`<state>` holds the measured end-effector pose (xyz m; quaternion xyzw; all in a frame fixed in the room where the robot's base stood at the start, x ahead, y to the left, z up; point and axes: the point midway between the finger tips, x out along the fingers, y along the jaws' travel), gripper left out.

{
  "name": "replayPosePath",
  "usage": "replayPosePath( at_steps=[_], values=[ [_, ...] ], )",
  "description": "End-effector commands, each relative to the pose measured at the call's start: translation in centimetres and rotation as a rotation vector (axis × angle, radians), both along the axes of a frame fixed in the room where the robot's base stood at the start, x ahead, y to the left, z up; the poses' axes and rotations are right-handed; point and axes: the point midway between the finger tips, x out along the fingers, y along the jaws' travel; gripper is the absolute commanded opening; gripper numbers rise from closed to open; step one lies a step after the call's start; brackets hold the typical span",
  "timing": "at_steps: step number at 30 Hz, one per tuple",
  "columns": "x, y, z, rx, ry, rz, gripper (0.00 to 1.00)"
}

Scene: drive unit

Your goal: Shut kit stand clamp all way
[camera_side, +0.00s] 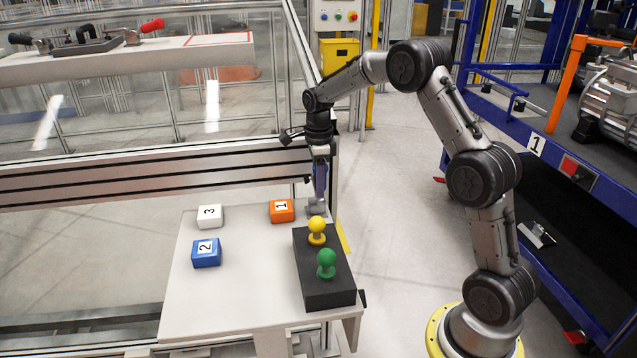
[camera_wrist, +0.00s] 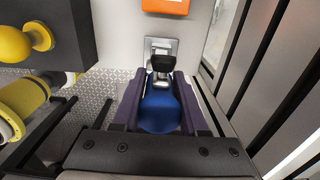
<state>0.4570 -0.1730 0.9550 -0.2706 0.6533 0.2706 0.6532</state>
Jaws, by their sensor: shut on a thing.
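The kit stand clamp (camera_wrist: 160,62) shows in the wrist view, with a metal base plate on the light stand top, a black part and a blue handle (camera_wrist: 160,113). My gripper (camera_wrist: 158,88) has its purple fingers on both sides of the blue handle and is shut on it. In the side view my gripper (camera_side: 319,188) points down at the far right edge of the white kit stand (camera_side: 240,285). There the clamp is small and mostly hidden by the fingers, so I cannot tell its exact angle.
An orange block marked 1 (camera_side: 282,211) sits just left of my gripper. A black block (camera_side: 328,290) with yellow (camera_side: 317,226) and green (camera_side: 326,260) knobs stands in front. A white block (camera_side: 209,216) and a blue block (camera_side: 206,253) lie further left. A metal rail (camera_side: 150,180) runs behind.

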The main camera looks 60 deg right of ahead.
Motion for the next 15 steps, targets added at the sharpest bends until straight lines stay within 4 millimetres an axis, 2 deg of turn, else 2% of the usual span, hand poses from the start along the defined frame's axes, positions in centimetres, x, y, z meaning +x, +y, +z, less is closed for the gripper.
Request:
replayPosePath(
  at_steps=[15],
  values=[
    [-1.2, -1.2, 0.0, -0.003, 0.003, -0.001, 0.16]
  ],
)
